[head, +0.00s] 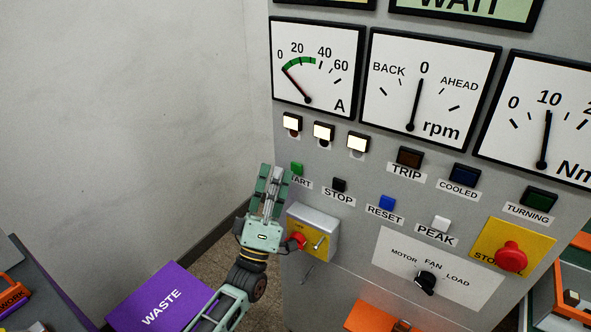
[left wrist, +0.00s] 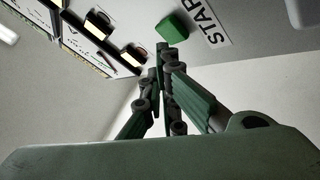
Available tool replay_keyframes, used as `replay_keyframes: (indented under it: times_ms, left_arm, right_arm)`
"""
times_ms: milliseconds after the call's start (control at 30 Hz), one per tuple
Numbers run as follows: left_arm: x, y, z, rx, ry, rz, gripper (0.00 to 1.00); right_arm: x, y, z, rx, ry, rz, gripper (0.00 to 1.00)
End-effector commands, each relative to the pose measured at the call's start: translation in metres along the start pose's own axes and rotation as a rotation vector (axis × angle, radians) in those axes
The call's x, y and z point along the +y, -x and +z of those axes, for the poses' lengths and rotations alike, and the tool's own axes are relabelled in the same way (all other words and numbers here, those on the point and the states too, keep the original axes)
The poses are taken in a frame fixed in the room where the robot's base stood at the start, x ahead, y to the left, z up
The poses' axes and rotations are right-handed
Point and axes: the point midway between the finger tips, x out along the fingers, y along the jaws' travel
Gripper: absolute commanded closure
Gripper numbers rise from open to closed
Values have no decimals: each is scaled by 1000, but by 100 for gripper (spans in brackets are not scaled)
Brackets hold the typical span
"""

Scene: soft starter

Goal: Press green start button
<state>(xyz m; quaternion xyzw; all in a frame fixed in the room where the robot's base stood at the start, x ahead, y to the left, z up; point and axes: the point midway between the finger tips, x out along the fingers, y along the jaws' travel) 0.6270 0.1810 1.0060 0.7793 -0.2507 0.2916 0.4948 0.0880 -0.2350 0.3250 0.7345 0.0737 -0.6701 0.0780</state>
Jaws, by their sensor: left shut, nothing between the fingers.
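The green start button (head: 297,168) is on the grey panel, above a label partly hidden by my left gripper. In the left wrist view the green button (left wrist: 172,28) shows beside its START label (left wrist: 216,27). My left gripper (head: 274,172) is shut and empty, its fingers pointing up just left of the button in the head view. In the left wrist view its fingertips (left wrist: 160,50) are just below the button in the picture; I cannot tell whether they touch. My right gripper is not in view.
The black STOP button (head: 339,185) and blue RESET button (head: 387,203) sit to the right. A grey box with a red knob (head: 296,241) juts out below. A red stop button (head: 510,256) is at far right. A purple WASTE bin (head: 160,300) stands lower left.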

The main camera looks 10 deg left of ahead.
Motion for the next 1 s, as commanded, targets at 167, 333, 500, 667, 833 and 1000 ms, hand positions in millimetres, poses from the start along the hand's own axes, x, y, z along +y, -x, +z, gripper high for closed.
replay_keyframes:
  times_ms: [167,333,500,667,833,1000]
  left_arm:
    - [0,0,0,0,0,0,100]
    - [0,0,0,0,0,0,100]
    - [0,0,0,0,0,0,100]
    - [0,0,0,0,0,0,100]
    - [-1,0,1,0,0,0,100]
    - [-4,-4,4,0,0,1,100]
  right_arm:
    - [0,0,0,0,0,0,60]
    - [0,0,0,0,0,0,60]
    - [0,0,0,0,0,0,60]
    - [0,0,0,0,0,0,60]
    - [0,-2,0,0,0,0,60]
    - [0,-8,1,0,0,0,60]
